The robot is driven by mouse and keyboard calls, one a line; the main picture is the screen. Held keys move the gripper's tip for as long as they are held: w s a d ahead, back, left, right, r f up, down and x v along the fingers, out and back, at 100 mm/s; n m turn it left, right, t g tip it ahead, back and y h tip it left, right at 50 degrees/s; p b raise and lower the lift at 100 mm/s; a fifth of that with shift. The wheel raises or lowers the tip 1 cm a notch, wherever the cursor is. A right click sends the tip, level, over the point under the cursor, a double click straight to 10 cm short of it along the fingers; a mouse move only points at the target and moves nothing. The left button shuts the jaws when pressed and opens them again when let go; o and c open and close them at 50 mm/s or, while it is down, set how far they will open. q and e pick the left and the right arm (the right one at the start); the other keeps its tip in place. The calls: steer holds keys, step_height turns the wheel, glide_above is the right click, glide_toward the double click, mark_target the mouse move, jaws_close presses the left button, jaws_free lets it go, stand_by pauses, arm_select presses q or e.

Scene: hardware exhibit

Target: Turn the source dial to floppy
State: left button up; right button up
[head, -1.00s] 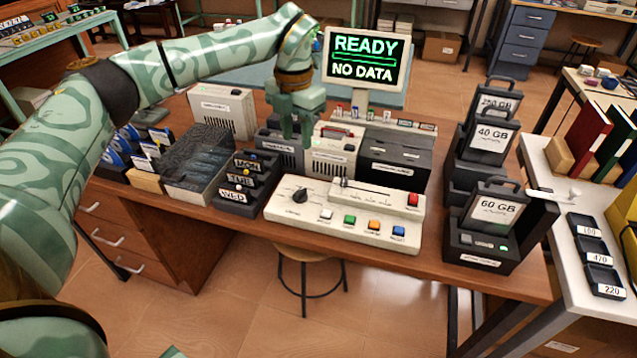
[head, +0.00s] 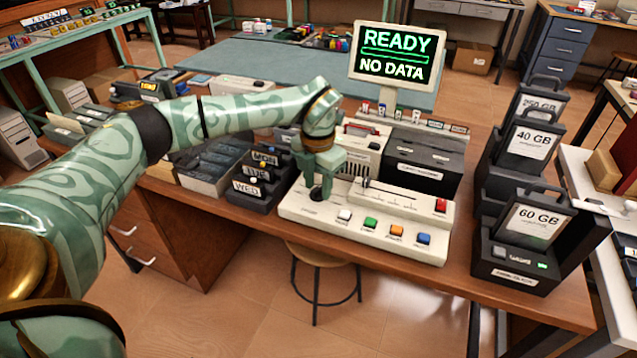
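The source dial (head: 316,194) is a black knob on the left part of the cream control panel (head: 295,213). My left gripper (head: 318,178) points down right over the dial, its fingers at or just above the knob. The fingers hide part of the knob, and I cannot tell whether they touch it or how far apart they are. The dial's labels are too small to read. My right gripper is not in view.
The panel also has white, green, orange and blue buttons (head: 370,222), a red switch (head: 440,204) and a slider. MON, TUE and WED holders (head: 246,188) stand left of it. A black drive unit (head: 420,163) stands behind. Drives marked 40 GB (head: 532,143) and 60 GB (head: 533,222) stand right.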

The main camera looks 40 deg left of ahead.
arm_select(q)
jaws_close()
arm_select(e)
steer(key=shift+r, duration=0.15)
arm_select(q)
steer(key=shift+r+n+p, duration=0.15)
steer(key=shift+n+p, duration=0.25)
steer(key=shift+p, duration=0.25)
steer(key=n+p, duration=0.6)
steer(key=p, duration=0.1)
steer(key=shift+r+n, duration=0.15)
steer(key=shift+n, duration=0.15)
steer(key=n+p, duration=0.4)
steer(key=shift+f+n+p, duration=0.2)
steer(key=shift+n+p, duration=1)
steer(key=shift+n, duration=0.9)
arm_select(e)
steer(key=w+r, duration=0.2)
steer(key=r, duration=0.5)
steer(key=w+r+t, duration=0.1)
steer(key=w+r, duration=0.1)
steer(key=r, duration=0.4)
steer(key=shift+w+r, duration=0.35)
